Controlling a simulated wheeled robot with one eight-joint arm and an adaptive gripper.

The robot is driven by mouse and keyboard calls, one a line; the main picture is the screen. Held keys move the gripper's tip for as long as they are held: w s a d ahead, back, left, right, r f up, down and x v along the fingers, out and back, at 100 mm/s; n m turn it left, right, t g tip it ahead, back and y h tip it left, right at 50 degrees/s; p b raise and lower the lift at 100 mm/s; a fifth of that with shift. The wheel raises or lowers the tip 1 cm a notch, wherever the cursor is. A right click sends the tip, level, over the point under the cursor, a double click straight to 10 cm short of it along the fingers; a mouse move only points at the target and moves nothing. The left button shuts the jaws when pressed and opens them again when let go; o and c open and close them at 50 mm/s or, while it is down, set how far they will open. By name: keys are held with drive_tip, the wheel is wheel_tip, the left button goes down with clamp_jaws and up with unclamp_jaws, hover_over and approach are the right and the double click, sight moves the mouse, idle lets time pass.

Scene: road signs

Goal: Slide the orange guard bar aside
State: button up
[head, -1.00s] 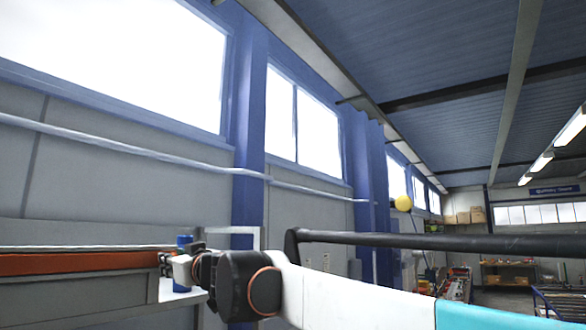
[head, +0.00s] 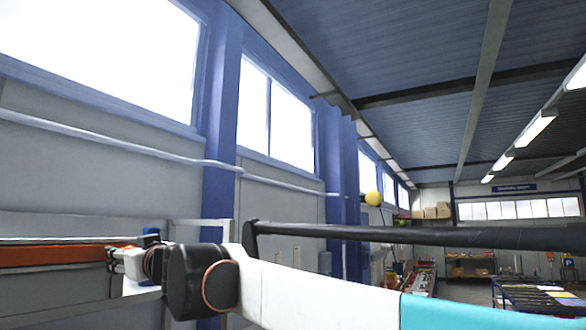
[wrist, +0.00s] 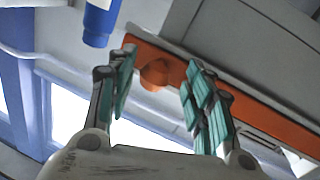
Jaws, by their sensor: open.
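The orange guard bar (head: 55,255) lies level along a grey panel at the left of the head view. In the wrist view the bar (wrist: 255,108) runs slantwise from upper middle to lower right. A round orange knob (wrist: 155,75) stands out from it near its upper left end. My gripper (wrist: 160,62) is open, with one teal-padded finger on each side of the knob and a visible gap on both sides. In the head view my gripper (head: 117,260) is at the bar's right end and hides part of it.
A blue and white cylinder (wrist: 100,22) is close to my left finger in the wrist view; its blue top also shows behind my gripper in the head view (head: 151,237). A dark rail (head: 400,235) crosses the head view. Shelves and benches stand far right.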

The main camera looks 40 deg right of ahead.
drive_tip(key=shift+d, duration=0.1)
drive_tip(key=s+d, duration=0.1)
drive_tip(key=s, duration=1.1)
drive_tip(key=shift+d, duration=0.35)
drive_tip(key=shift+f, duration=0.15)
drive_tip(key=s+a+f+g+y+b, duration=0.15)
drive_tip(key=s+a+f+b, duration=0.35)
drive_tip(key=f, duration=0.9)
drive_tip(key=s+f+g+b, duration=0.3)
drive_tip(key=f+b, duration=0.4)
drive_tip(key=f, duration=0.6)
drive_tip(key=s+a+f+g+y+b, duration=0.15)
drive_tip(key=s+a+f+b, duration=0.35)
drive_tip(key=f, duration=0.9)
drive_tip(key=s+d+f+m+g+h+b, duration=0.1)
drive_tip(key=s+d+f+h+b, duration=0.1)
drive_tip(key=f, duration=0.8)
drive_tip(key=s+d+f+m+g+h+b, duration=0.1)
drive_tip(key=s+d+f+g+h+b, duration=0.1)
drive_tip(key=s+d+f+b, duration=0.2)
drive_tip(key=s+d+f+m+g+h+b, duration=0.1)
drive_tip(key=s+f+b, duration=0.4)
drive_tip(key=f, duration=1.2)
drive_tip(key=d+m+b, duration=0.1)
drive_tip(key=d+b, duration=0.1)
drive_tip(key=b, duration=0.1)
drive_tip(key=shift+d+g+h, duration=0.25)
drive_tip(key=shift+g+h, duration=0.15)
